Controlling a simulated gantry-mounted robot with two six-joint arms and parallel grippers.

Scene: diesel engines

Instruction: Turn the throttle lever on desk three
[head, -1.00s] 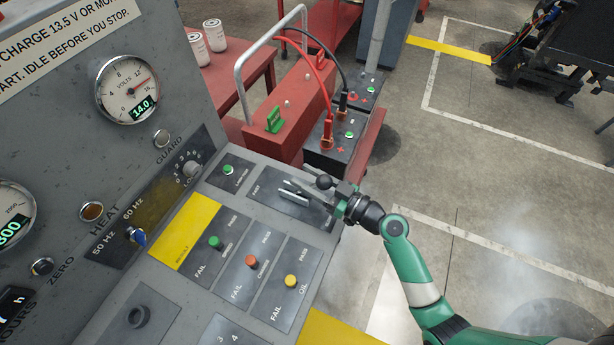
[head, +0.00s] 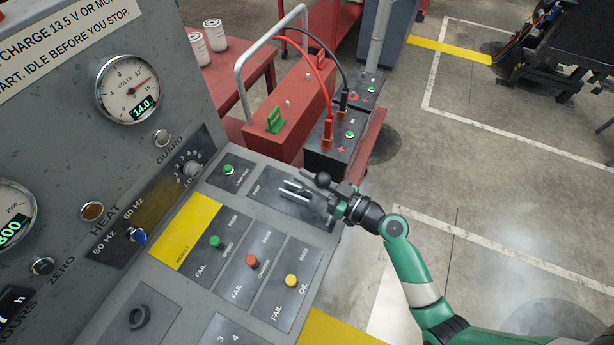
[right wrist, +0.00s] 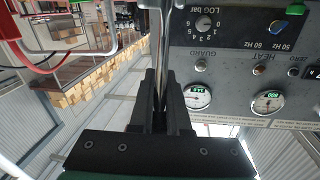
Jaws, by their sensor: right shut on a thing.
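The throttle lever sits on a dark plate (head: 262,190) at the far right corner of the grey sloped desk. Its black ball knob (head: 322,179) shows just beside my right gripper (head: 335,203), which reaches in from the right. In the right wrist view the two dark fingers (right wrist: 161,105) are closed on the lever's thin metal rod (right wrist: 166,50). The gripper hides part of the lever and the plate's right end in the head view. My left gripper is in neither view.
Coloured buttons, such as the red charge button (head: 252,260) and yellow oil button (head: 291,281), lie nearby on the desk. Batteries (head: 338,140) with clamped cables stand behind on a red cart. Open floor (head: 480,180) lies to the right.

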